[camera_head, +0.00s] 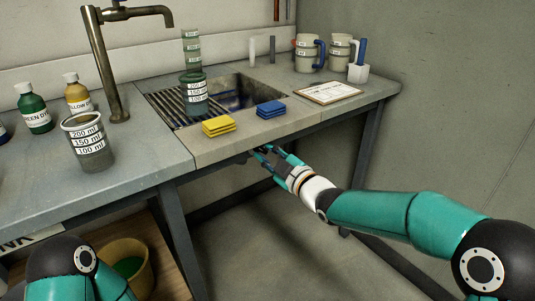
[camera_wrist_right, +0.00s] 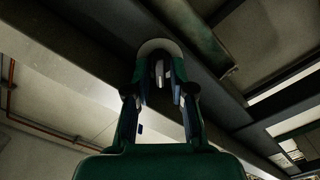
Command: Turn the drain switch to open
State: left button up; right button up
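My right gripper (camera_head: 268,153) is under the front edge of the sink counter in the head view, its fingertips close to the counter's underside. In the right wrist view, a round pale disc with a small upright grip, which looks like the drain switch (camera_wrist_right: 158,68), sits under the counter. The fingers of my right gripper (camera_wrist_right: 159,85) are apart, one on each side of that grip, with a gap visible; contact cannot be made out. In the head view the switch is hidden by the counter and my gripper. My left arm shows at the lower left, but its gripper is out of view.
The sink (camera_head: 233,88) has a slatted rack with a labelled beaker (camera_head: 196,96) on it. Yellow sponges (camera_head: 218,126) and blue sponges (camera_head: 270,108) lie by the front edge. A grey table leg (camera_head: 183,240) stands left of my right arm. A bucket (camera_head: 127,266) is below.

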jog(key=shift+w, duration=0.1)
jog(key=shift+c, duration=0.3)
grip_shut()
jog(key=shift+m, duration=0.4)
jog(key=m, duration=0.2)
jog(key=shift+m, duration=0.3)
jog(key=m+p, duration=0.1)
jog(key=m, duration=0.3)
jog(key=shift+r+m+p, duration=0.15)
jog(key=shift+m+p, duration=0.15)
jog(key=m+p, duration=0.1)
jog(key=m, duration=0.4)
jog(key=shift+m+p, duration=0.3)
jog(key=shift+p, duration=0.1)
jog(key=shift+w+d+m+p, duration=0.15)
jog(key=shift+m+p, duration=0.6)
jog(key=shift+m, duration=1.55)
